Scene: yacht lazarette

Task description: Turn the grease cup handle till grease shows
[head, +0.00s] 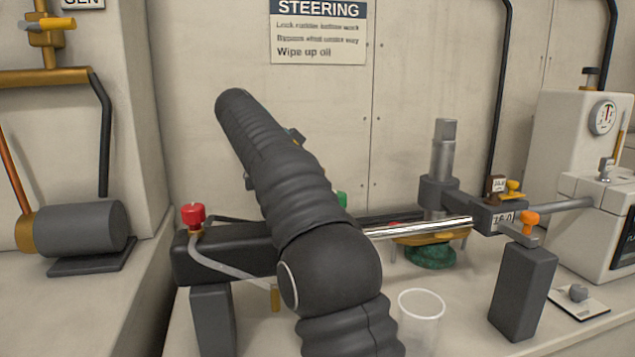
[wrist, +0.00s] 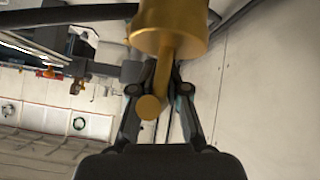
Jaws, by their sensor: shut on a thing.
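The grease cup (wrist: 170,28) is a brass cylinder at the top of the wrist view. Its handle is a brass bar (wrist: 152,106) with a round end, running down from the cup towards the camera. My gripper (wrist: 168,76) has its dark fingers closed on the handle just below the cup, one finger on each side. The fingertips are partly hidden behind the brass. No grease can be made out on the visible brass. In the head view my dark arm fills the middle, and neither the gripper nor the grease cup can be made out there.
In the head view a polished rod (head: 418,228) and a grey upright post (head: 440,160) stand right of my arm. A clear cup (head: 420,315) stands at the front. A red knob (head: 193,215) is on the left, and a gauge box (head: 570,130) on the right.

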